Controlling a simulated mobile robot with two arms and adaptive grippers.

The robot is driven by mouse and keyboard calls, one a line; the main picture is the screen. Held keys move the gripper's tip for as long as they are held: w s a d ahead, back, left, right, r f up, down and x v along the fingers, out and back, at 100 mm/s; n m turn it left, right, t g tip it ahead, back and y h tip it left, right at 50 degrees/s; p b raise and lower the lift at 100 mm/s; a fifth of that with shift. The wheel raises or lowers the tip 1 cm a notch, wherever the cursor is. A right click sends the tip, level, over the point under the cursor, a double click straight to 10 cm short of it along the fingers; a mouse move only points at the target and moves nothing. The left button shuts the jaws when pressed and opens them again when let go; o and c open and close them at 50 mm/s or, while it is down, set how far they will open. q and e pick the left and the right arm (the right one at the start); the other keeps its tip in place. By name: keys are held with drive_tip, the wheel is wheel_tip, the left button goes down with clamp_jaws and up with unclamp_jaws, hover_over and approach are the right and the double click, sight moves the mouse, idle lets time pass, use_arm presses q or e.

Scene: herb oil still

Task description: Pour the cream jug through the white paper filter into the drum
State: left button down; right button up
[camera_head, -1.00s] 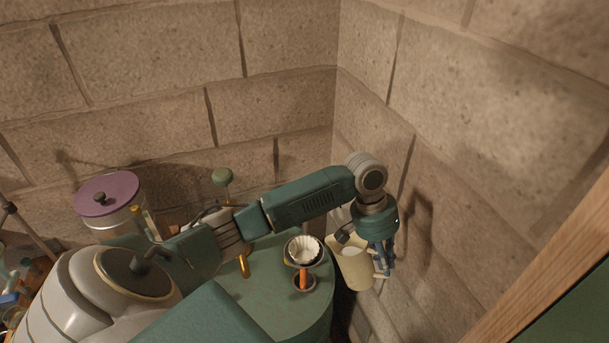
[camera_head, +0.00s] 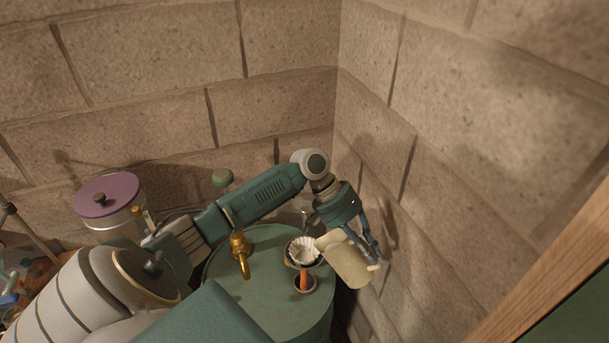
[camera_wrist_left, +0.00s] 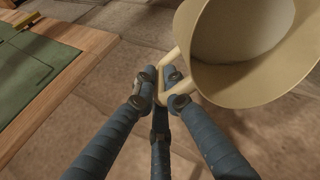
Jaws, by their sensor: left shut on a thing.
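The cream jug (camera_head: 346,262) is held in the air just right of the filter, tilted left with its mouth edge close to the filter's right rim. My left gripper (camera_head: 373,253) is shut on its handle. In the left wrist view, my gripper's fingers (camera_wrist_left: 165,88) close on the handle, and the jug (camera_wrist_left: 240,50) shows pale contents inside. The white paper filter (camera_head: 303,250) sits in a dark funnel above the green drum (camera_head: 262,291). An orange stem shows below the funnel, over a round opening in the drum top. I see no stream. My right gripper is not in view.
A brass tap (camera_head: 240,255) stands on the drum top, left of the filter. A glass jar with a purple lid (camera_head: 107,193) stands at the left. Stone walls close in behind and to the right. A wooden edge (camera_head: 535,275) is at lower right.

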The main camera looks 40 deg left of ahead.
use_arm(q)
drive_tip(key=shift+a+r, duration=0.1)
drive_tip(key=shift+s+r+h+b, duration=0.1)
drive_tip(key=shift+h+b, duration=0.2)
drive_tip(key=shift+b, duration=0.05)
drive_tip(key=shift+a, duration=0.1)
drive_tip(key=shift+a, duration=0.2)
drive_tip(key=shift+r+b, duration=0.1)
drive_tip(key=shift+b, duration=0.3)
drive_tip(key=shift+a+h, duration=0.1)
drive_tip(key=shift+h, duration=0.2)
drive_tip(key=shift+b, duration=0.35)
drive_tip(key=shift+s, duration=0.1)
drive_tip(key=shift+a+h+b, duration=0.2)
drive_tip(key=shift+h+b, duration=0.1)
